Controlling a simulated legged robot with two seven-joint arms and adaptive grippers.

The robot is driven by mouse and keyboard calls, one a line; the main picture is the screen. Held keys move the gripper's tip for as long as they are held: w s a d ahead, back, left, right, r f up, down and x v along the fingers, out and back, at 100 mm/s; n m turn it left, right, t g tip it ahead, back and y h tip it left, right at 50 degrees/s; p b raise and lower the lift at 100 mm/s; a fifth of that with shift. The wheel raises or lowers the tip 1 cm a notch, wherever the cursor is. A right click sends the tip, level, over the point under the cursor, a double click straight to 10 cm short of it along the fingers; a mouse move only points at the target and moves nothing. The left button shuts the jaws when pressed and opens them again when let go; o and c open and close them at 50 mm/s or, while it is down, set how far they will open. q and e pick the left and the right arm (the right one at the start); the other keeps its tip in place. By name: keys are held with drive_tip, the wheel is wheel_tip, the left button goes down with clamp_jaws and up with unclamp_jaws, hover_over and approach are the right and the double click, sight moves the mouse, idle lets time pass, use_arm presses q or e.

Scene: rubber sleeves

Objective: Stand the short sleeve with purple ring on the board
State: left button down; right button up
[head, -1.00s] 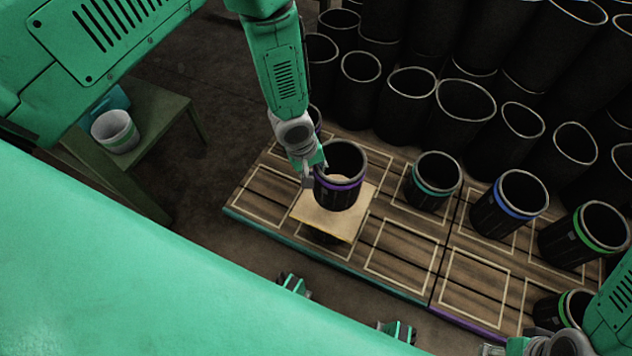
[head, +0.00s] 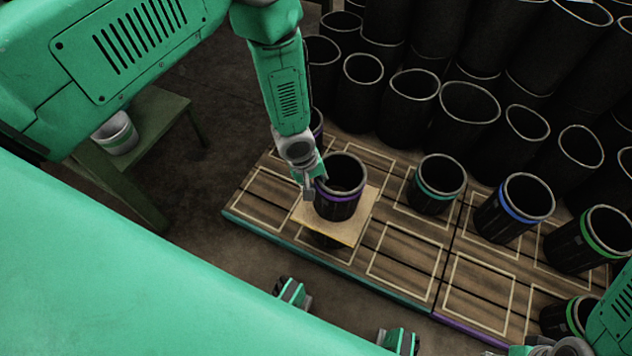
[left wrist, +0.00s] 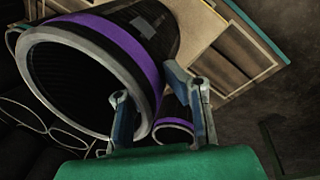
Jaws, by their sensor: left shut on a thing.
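The short black sleeve with a purple ring (head: 341,200) is upright over the pale board (head: 362,208). I cannot tell whether its base touches the board. My left gripper (head: 315,188) is shut on the left side of its rim. In the left wrist view, the fingers (left wrist: 161,98) straddle the wall of the sleeve (left wrist: 122,42). The board lies raised above the pallet, with a dark round thing (head: 325,241) partly hidden under its front edge. My right gripper (head: 545,346) is at the bottom right, its fingers unclear.
Another purple-ringed sleeve (head: 317,122) stands behind my left gripper. Sleeves with teal (head: 436,186), blue (head: 512,212) and green (head: 588,243) rings stand on the wooden pallet (head: 400,262). Tall black sleeves crowd the back. A side table (head: 160,112) bears a pale bucket (head: 115,134).

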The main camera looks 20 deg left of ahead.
use_arm(q)
drive_tip(key=c, duration=1.6)
unclamp_jaws()
drive_tip(key=shift+c, duration=0.2)
drive_tip(key=p+v, duration=0.5)
drive_tip(key=v, duration=0.8)
drive_tip(key=shift+p, duration=0.3)
drive_tip(key=s+a+m+y, duration=0.1)
drive_tip(key=s+a+m, duration=0.2)
drive_tip(key=s, duration=0.8)
drive_tip(key=s+a+m+g, duration=0.1)
drive_tip(key=s+a+m, duration=0.3)
drive_tip(key=s, duration=0.7)
drive_tip(key=shift+s+m+y, duration=0.2)
drive_tip(key=shift+m+y, duration=0.2)
drive_tip(key=shift+m, duration=0.7)
